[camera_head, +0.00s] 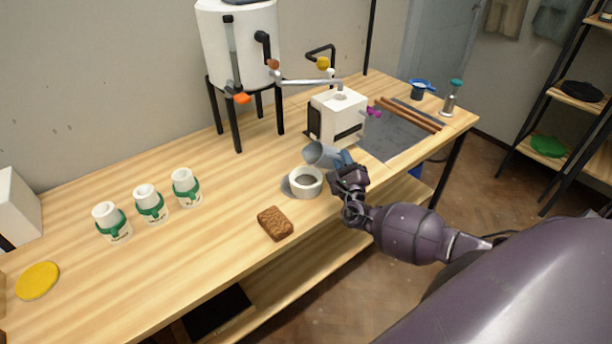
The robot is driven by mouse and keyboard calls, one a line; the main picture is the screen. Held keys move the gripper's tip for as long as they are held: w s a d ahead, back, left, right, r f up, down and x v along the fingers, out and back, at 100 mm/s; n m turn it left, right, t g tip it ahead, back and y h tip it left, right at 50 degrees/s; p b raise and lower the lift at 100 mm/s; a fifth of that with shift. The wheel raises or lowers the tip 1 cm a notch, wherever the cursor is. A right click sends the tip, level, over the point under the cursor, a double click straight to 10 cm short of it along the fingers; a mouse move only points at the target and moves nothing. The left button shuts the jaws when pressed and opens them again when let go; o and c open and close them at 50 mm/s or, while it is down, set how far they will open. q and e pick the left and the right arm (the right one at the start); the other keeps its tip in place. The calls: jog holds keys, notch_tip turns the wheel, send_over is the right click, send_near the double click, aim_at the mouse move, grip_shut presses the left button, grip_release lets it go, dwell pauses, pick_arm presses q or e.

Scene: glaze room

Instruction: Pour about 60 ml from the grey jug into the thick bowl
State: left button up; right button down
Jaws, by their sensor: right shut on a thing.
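The grey jug (322,155) is tilted, with its open mouth toward the left, just above and behind the thick bowl. My right gripper (346,168) is shut on the jug at its right side. The thick bowl (293,187) is a white, thick-walled round vessel standing upright on the wooden table. Its inside looks dark, and I cannot tell how much liquid is in it. No stream of liquid can be made out between jug and bowl. My left gripper is not in view.
A brown sponge-like block (275,223) lies in front of the bowl. A white boxy machine (337,117) stands close behind the jug. Several white containers with green bands (151,204) stand at left. A white tank (240,45) on black legs stands behind.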

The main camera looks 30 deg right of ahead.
jog(key=shift+d+r+m+g+h+p, duration=0.15)
jog(key=shift+r+m+g+h+p, duration=0.15)
jog(key=shift+m, duration=0.45)
jog(key=shift+d+r+m+g+h+p, duration=0.15)
jog(key=shift+m+g+h+p, duration=0.15)
jog(key=shift+m, duration=0.45)
jog(key=shift+d+r+m+p, duration=0.15)
jog(key=shift+r+m+p, duration=0.2)
jog(key=shift+m, duration=0.15)
jog(key=d+f+m+g+b, duration=0.1)
jog(key=f+m, duration=0.1)
jog(key=d+f+m+g+b, duration=0.1)
jog(key=f, duration=0.1)
jog(key=d+f+m+g+b, duration=0.1)
jog(key=d+f+m, duration=0.1)
jog(key=shift+s+f+m, duration=0.1)
jog(key=shift+s+m, duration=0.15)
jog(key=shift+m, duration=0.05)
jog(key=shift+d+f+m+g, duration=0.45)
jog(key=shift+d+m+g, duration=0.1)
jog(key=shift+m, duration=0.55)
